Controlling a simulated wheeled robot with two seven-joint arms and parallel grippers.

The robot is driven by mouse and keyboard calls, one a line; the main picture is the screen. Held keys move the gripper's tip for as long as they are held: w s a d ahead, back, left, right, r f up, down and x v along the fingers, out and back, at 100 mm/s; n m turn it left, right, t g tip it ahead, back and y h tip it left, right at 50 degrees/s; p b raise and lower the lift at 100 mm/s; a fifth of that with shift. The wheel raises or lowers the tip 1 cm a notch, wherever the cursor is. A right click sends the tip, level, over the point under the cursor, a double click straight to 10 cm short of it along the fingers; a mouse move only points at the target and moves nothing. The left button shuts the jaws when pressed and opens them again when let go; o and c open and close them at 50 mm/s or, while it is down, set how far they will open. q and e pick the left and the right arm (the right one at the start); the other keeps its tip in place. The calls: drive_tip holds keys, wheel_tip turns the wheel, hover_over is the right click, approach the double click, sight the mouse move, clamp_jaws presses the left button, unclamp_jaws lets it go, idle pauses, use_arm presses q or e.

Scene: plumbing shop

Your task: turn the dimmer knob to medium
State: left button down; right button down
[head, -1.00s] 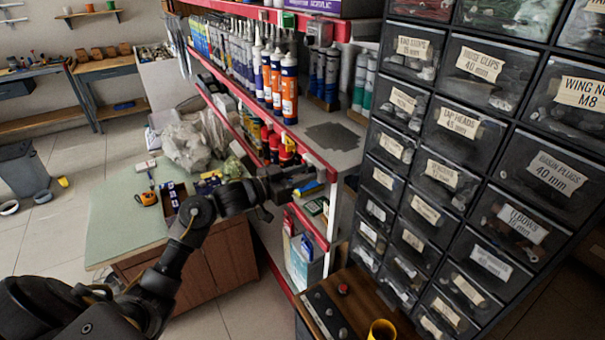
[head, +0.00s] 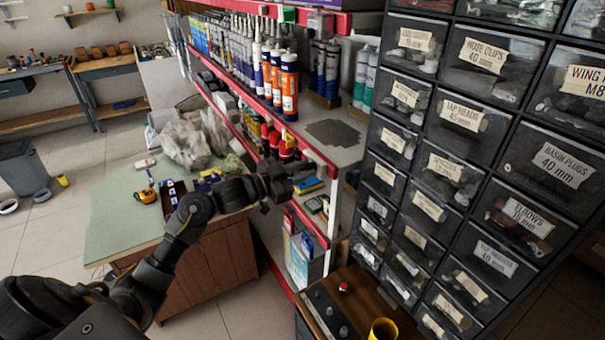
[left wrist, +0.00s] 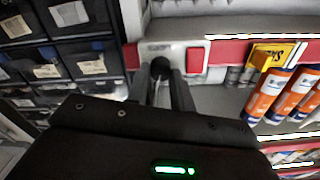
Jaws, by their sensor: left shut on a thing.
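The dimmer knob (left wrist: 160,67) is a small dark round knob on a pale grey plate (left wrist: 178,50) in the left wrist view. A red rectangular piece (left wrist: 195,61) is beside it on the plate. My left gripper (left wrist: 166,80) has its dark fingers close together at the knob, shut on it. The fingers cover part of it, and I cannot read its setting. In the head view my left gripper (head: 284,185) is at the red-edged shelving, and I cannot make out the knob there. My right gripper is not in view.
A shelf unit with a red rim (head: 316,152) holds orange tubes (head: 289,88). A tall bank of labelled drawers (head: 470,150) stands at the right. Below are a dark control box (head: 325,312) and a yellow cup (head: 382,329). A green-topped bench (head: 120,220) stands at the left.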

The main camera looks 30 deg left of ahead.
use_arm(q)
drive_tip(key=m+b, duration=0.5)
drive_tip(key=m, duration=0.2)
drive_tip(key=m+b, duration=0.5)
drive_tip(key=m, duration=0.2)
drive_tip(key=shift+d+f+m+b, duration=0.2)
drive_tip(key=shift+m+b, duration=0.1)
drive_tip(key=shift+m, duration=0.1)
drive_tip(key=c, duration=1.5)
unclamp_jaws()
drive_tip(key=shift+s+a, duration=0.1)
